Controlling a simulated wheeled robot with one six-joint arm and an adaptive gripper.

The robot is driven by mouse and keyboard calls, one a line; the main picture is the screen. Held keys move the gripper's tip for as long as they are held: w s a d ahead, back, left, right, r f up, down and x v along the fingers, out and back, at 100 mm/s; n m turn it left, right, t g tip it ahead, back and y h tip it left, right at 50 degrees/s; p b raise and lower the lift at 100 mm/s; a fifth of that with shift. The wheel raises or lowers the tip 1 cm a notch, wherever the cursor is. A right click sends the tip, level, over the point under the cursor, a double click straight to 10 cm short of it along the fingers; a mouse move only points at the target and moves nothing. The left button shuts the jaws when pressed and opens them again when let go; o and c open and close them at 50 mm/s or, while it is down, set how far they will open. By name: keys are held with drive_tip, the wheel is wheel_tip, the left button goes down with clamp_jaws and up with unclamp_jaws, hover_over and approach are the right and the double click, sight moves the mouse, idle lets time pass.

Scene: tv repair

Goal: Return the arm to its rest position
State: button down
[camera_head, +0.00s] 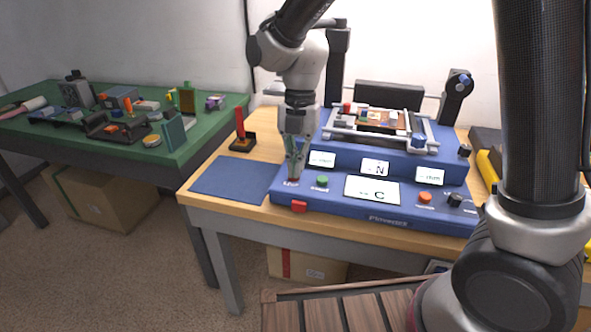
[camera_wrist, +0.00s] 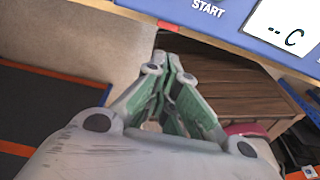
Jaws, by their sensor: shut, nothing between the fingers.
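My arm comes down from the top of the head view, bent at its joints. My gripper (camera_head: 294,178) is shut and empty, pointing down at the left front of the blue test station (camera_head: 335,207). It hides part of the station there; I cannot tell whether the tips touch it. In the wrist view the green-padded fingers (camera_wrist: 169,62) meet at their tips. The station's front edge (camera_wrist: 235,38), with the word START, lies beyond them at the top.
A green button (camera_head: 322,181), orange knob (camera_head: 425,197) and board fixture (camera_head: 382,122) are on the station. A cluttered green bench (camera_head: 60,137) stands further left. Boxes (camera_head: 108,197) sit below.

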drive_tip(key=s+d+r+m+t, duration=0.2)
drive_tip(key=s+d+r+m, duration=0.2)
drive_tip(key=d+m, duration=0.6)
drive_tip(key=s+d+r+m+t, duration=0.2)
drive_tip(key=s+d+r+m, duration=0.3)
drive_tip(key=d+m, duration=0.5)
drive_tip(key=s+d+r+m+t, duration=0.2)
drive_tip(key=s+d+r+m, duration=0.3)
drive_tip(key=d+m, duration=0.6)
drive_tip(key=shift+s+r+m+h, duration=0.15)
drive_tip(key=shift+s+m+h, duration=0.15)
drive_tip(key=shift+s+m, duration=0.15)
